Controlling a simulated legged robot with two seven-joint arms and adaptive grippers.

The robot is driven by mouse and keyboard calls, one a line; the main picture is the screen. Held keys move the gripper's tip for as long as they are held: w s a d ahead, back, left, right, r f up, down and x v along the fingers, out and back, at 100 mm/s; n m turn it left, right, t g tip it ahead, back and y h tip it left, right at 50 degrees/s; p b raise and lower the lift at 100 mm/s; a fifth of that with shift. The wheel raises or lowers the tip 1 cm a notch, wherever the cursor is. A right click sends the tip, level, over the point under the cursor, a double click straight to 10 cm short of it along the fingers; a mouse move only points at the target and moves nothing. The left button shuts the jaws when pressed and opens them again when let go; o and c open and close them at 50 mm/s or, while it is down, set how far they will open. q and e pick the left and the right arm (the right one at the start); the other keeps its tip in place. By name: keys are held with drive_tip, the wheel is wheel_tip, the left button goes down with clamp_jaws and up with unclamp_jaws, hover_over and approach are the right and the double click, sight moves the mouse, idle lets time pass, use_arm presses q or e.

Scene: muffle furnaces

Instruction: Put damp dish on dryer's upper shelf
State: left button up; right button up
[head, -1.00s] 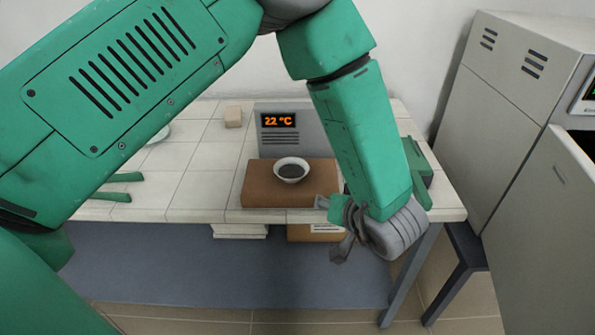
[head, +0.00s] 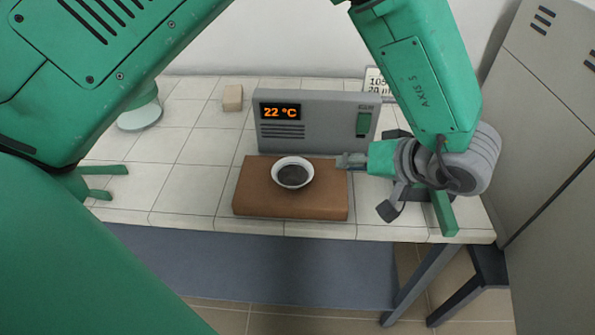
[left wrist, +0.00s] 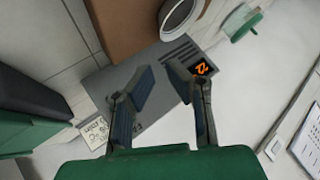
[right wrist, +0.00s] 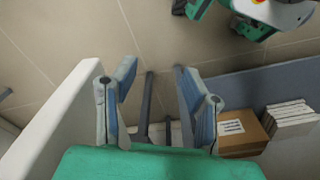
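The dish (head: 292,173) is a small white round bowl with dark grey contents. It sits on a brown block (head: 290,204) in front of a grey instrument reading 22 °C. The left wrist view shows part of the dish (left wrist: 180,17). My left gripper (head: 366,187) is right of the block, apart from the dish. Its fingers (left wrist: 161,76) are spread and empty. The dryer seems to be the pale cabinet (head: 545,130) at the right; its shelves are out of view. My right gripper (right wrist: 150,80) is open and empty above the floor, outside the head view.
The grey instrument (head: 285,133) stands behind the block, with a sign (head: 375,79) beyond it. A small beige block (head: 233,97) and a pale green stand (head: 139,117) are at the back left. A brown box (right wrist: 243,132) and white stack (right wrist: 292,117) are under the table.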

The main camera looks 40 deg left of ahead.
sight(313, 176)
use_arm(q)
drive_tip(key=x, duration=0.6)
drive_tip(key=shift+a, duration=0.35)
drive_tip(key=x, duration=0.2)
drive_tip(key=b+x, duration=0.1)
drive_tip(key=shift+s+f, duration=0.25)
drive_tip(key=shift+f, duration=0.25)
drive_tip(key=shift+w+a+f, duration=0.15)
drive_tip(key=shift+a+f, duration=0.1)
drive_tip(key=shift+a, duration=0.35)
clamp_jaws()
